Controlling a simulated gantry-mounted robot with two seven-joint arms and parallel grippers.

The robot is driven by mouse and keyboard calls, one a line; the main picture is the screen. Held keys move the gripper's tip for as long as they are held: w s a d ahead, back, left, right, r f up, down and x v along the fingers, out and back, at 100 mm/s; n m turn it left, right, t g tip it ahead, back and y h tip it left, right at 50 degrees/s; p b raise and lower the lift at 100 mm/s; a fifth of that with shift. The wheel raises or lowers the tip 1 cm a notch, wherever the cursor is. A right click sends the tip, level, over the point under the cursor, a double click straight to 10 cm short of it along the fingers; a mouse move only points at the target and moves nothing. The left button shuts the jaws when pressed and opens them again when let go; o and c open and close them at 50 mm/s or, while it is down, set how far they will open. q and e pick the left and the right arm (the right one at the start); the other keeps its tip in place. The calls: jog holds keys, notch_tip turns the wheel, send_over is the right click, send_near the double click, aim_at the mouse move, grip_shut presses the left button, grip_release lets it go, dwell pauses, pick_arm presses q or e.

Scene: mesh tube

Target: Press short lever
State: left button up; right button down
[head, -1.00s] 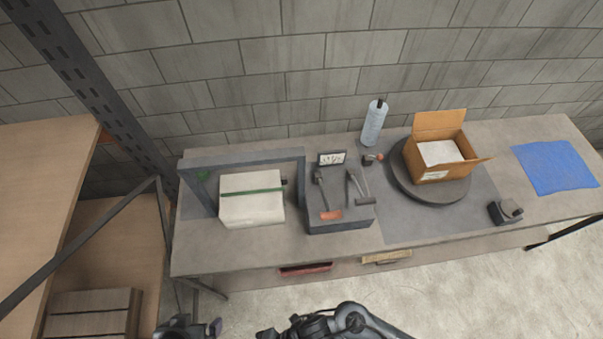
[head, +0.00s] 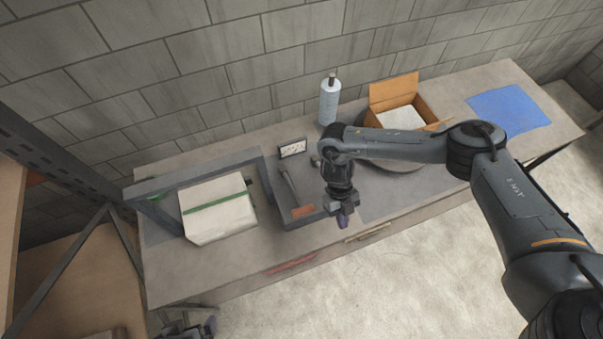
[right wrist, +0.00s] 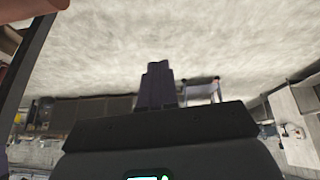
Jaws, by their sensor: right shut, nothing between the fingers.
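The dark lever box (head: 290,222) stands on the workbench, left of my right gripper. One lever (head: 289,186) shows on it, leaning, with an orange-red piece (head: 302,211) near its lower end. The other levers are mostly hidden behind my right arm, so I cannot tell which is the short one. My right gripper (head: 343,220) points down, shut and empty, at the box's front right side; contact cannot be told. Its shut fingers also show in the right wrist view (right wrist: 158,85).
On the workbench (head: 240,265), a white box with a green strap (head: 215,210) sits under a grey frame (head: 200,178). A small sign (head: 292,147), a bottle (head: 329,100), an open carton (head: 392,92) and a blue cloth (head: 508,108) stand or lie behind and right.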

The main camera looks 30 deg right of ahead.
jog(key=w+d+r+t, duration=0.2)
jog(key=w+d+r, duration=0.1)
jog(key=w+r, duration=0.3)
jog(key=w+d+r+t, duration=0.2)
jog(key=w+r, duration=0.4)
jog(key=w, duration=0.2)
jog(key=shift+w+d+r+m+h+b, duration=0.15)
jog(key=shift+d+r+m+h+b, duration=0.15)
jog(key=shift+d+m+h+b, duration=0.1)
jog(key=shift+f, duration=0.1)
jog(key=f, duration=0.2)
jog(key=s+f, duration=0.1)
jog(key=f, duration=0.5)
jog(key=shift+s+b, duration=0.15)
jog(key=shift+b, duration=0.2)
jog(key=shift+s+a+f+p, duration=0.1)
jog(key=shift+f+p, duration=0.15)
jog(key=shift+f, duration=0.7)
jog(key=shift+s+d+f+p, duration=0.15)
jog(key=shift+f+p, duration=0.15)
jog(key=shift+f, duration=0.7)
jog(key=shift+s+a+f+p, duration=0.15)
jog(key=shift+f+p, duration=0.1)
jog(key=shift+f, duration=0.7)
